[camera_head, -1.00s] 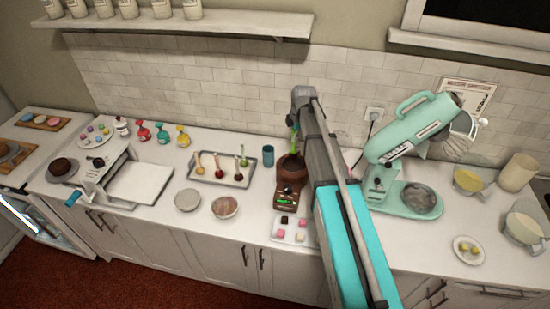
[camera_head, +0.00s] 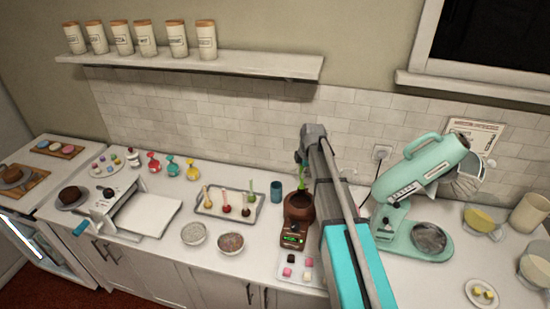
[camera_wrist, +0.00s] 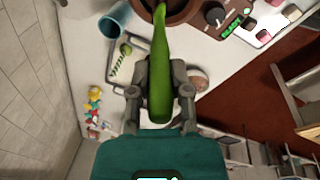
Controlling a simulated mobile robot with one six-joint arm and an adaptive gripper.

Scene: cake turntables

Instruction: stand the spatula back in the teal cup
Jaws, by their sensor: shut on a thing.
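The spatula (camera_wrist: 159,70) is green, and my gripper (camera_wrist: 160,92) is shut on its handle. In the head view a short green part of the spatula (camera_head: 303,163) shows beside my arm, above the brown pot (camera_head: 299,207). In the wrist view its far end reaches over the pot's opening; I cannot tell how deep it goes. The teal cup (camera_head: 277,191) stands upright on the counter just left of the pot and looks empty. It also shows in the wrist view (camera_wrist: 116,20), beside the pot. My arm hides part of the gripper in the head view.
A tray (camera_head: 205,211) with several dipped sticks lies left of the cup. Two bowls (camera_head: 193,233) stand in front of the tray. A plate of small cubes (camera_head: 300,277) lies in front of the pot. A mint stand mixer (camera_head: 412,190) stands right of my arm.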

